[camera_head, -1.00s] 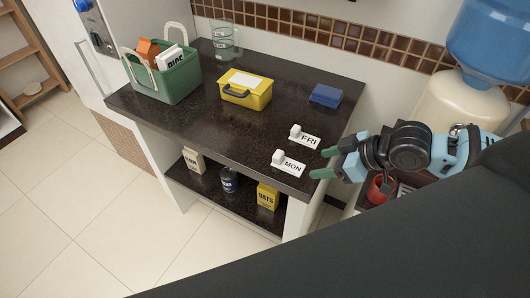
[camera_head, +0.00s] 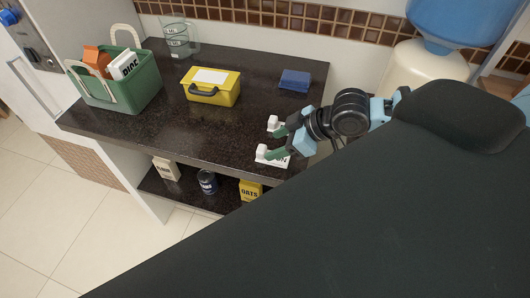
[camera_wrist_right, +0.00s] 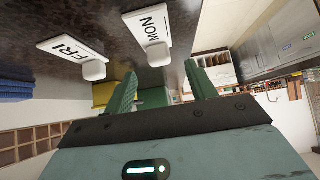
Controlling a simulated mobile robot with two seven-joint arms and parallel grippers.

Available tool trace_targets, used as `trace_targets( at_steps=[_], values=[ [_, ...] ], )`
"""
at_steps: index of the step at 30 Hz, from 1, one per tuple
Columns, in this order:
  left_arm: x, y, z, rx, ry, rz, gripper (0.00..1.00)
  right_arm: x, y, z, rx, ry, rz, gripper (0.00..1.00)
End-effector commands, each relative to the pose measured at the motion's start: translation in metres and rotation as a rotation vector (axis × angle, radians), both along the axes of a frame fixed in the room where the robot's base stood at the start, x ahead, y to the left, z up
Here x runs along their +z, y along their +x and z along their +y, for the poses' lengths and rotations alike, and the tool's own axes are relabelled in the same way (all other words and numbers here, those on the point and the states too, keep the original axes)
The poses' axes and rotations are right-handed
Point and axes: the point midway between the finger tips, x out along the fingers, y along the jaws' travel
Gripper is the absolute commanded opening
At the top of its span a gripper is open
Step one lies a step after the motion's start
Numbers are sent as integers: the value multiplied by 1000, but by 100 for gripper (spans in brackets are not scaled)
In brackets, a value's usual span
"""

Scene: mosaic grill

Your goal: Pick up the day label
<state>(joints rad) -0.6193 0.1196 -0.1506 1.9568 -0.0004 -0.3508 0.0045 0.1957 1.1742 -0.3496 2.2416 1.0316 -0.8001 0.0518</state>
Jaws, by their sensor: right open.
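Two white day labels, each with a small white knob, lie near the right end of the dark counter (camera_head: 215,130). The FRI label (camera_head: 272,123) is the farther one and is mostly hidden by my right gripper in the head view. The MON label (camera_head: 262,155) is nearer the front edge and partly covered. Both show in the wrist view, FRI (camera_wrist_right: 70,52) at left and MON (camera_wrist_right: 150,32) beside it. My right gripper (camera_head: 276,143) is open and empty, its green fingers close to the labels. I cannot tell whether they touch. My left gripper is not in view.
A lower shelf holds a can (camera_head: 207,182) and oats (camera_head: 250,190). The middle counter is clear.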

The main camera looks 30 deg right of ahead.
Motion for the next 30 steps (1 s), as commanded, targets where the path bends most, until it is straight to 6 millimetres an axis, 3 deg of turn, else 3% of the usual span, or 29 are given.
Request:
trace_targets(
  at_steps=[8, 21, 30],
  values=[
    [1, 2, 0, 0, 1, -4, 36, -4, 3, 3, -1, 2, 1, 56],
    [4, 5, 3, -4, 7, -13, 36, -36, 28, 23, 0, 0, -2, 56],
    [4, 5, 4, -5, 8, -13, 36, -38, 29, 24, 1, -2, -1, 54]
  ],
)
